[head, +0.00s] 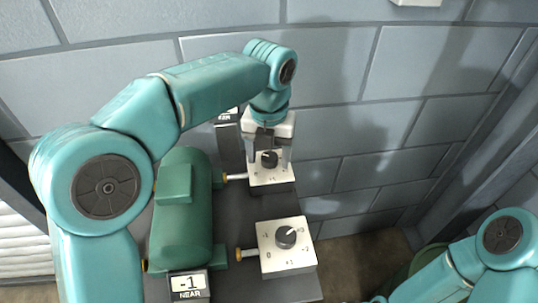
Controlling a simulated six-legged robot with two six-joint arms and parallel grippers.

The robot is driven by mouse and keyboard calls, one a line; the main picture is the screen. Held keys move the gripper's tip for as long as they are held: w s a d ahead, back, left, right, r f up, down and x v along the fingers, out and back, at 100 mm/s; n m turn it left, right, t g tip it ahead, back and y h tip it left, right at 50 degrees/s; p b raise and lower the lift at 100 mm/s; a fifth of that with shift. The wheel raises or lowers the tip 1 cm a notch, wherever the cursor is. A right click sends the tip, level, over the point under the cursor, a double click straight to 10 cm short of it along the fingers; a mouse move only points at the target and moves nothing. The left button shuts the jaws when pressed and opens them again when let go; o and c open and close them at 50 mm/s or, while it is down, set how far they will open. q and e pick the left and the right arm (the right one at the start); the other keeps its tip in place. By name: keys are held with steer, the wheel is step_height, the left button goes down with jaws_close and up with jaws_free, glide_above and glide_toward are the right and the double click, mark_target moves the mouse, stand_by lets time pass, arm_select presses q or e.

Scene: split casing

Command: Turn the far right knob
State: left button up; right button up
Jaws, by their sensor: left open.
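The far right knob (269,159) is a dark round knob on a white dial box (273,179) at the far right of the bench, joined to the green casing (182,222) by a short brass-coloured rod. My left gripper (269,157) points down over this box, with one finger on each side of the knob. It is open; I cannot tell whether the fingers touch the knob. The gripper hides part of the dial, and its pointer is not readable. My right arm shows at the lower right, but its gripper is out of view.
A near right knob (286,236) sits on a similar white box, its pointer towards the upper right. A far sign (228,116) is partly hidden by my left arm. A grey block wall stands behind the dark bench.

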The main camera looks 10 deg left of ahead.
arm_select(q)
steer(key=c, duration=1.1)
